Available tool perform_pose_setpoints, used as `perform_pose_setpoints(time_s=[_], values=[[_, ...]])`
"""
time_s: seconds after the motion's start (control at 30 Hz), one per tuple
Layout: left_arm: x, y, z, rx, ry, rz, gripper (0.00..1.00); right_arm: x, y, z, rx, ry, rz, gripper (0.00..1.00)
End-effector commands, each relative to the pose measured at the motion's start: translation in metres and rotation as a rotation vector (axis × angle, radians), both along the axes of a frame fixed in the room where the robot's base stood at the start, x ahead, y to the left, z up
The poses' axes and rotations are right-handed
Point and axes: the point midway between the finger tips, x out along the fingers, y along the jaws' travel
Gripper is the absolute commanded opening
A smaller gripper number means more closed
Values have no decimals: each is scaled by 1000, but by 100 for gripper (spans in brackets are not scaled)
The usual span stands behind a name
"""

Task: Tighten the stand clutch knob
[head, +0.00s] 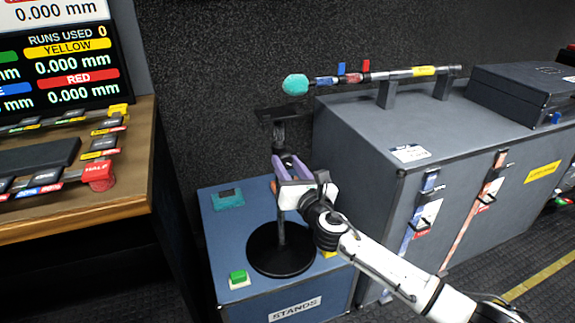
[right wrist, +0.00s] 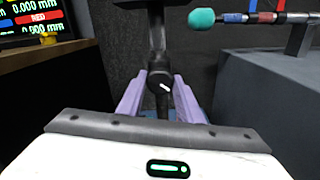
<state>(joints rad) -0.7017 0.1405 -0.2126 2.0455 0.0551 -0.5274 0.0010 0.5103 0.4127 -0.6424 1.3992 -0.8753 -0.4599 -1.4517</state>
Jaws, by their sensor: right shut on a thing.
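The black stand (head: 280,256) has a round base and an upright post, and stands on a blue case labelled STANDS (head: 222,262). The clutch knob (right wrist: 160,81) is a dark round knob with a white pointer mark, on the post in the right wrist view. My right gripper (head: 280,165) has purple fingers and reaches the post from the front right. In the right wrist view its fingers (right wrist: 160,92) lie on either side of the knob, shut on it. In the head view the gripper hides the knob. My left gripper is not in view.
A green button (head: 238,278) and a teal device (head: 228,199) sit on the blue case. A grey case (head: 350,135) stands close on the right, with a teal-tipped pole (head: 390,75) on top. A wooden desk (head: 140,185) with buttons and a screen (head: 65,60) is on the left.

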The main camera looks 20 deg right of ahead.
Motion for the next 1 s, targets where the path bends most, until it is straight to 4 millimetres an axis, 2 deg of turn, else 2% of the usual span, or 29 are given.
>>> perform_pose_setpoints(time_s=[0.27,1.0], values=[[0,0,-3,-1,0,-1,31,-1,1,-1,193,8,0,10],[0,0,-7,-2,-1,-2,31,-1,0,-2,895,33,-1,10]])
